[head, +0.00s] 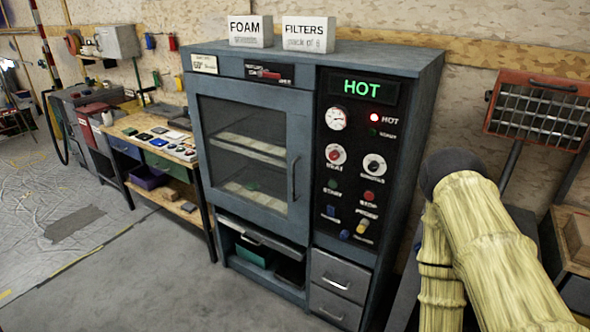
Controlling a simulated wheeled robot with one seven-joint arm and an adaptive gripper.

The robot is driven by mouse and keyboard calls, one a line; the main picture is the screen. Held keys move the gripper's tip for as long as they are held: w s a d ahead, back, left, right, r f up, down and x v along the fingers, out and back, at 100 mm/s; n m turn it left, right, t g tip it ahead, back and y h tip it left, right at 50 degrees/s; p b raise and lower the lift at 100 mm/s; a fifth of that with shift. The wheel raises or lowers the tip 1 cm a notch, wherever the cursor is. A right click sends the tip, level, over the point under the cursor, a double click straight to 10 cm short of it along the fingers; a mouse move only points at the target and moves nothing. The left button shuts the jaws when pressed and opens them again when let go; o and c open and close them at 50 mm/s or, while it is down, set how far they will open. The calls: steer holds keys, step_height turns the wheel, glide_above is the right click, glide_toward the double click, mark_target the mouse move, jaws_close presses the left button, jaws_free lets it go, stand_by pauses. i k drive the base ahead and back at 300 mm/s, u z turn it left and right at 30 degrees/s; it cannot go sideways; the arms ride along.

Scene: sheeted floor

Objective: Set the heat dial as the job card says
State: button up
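The heat dial (335,154) is a round white dial with a red centre, on the black control panel (355,220) of a blue-grey cabinet. The label under it looks like "HEAT", but its setting is too small to read. A second white dial (374,165) with a dark centre is to its right. A round gauge (336,118) is above. The display (362,88) reads "HOT" in green, and a red lamp (374,117) is lit. I cannot make out which thing is the job card. My yellow-sleeved arm is at the right; my gripper is not in view.
The cabinet's glazed door (248,150) is shut, with shelves behind it. Buttons and switches sit below the dials. FOAM (250,31) and FILTERS (308,34) boxes stand on top. A cluttered workbench (150,128) is at left; a red-framed heater (540,108) is at right. Floor (120,270) in front is clear.

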mark_target(334, 155)
steer(key=u, duration=0.3)
steer(key=k, duration=0.8)
steer(key=u, duration=1.05)
steer(key=i, duration=1.95)
steer(key=z, duration=0.95)
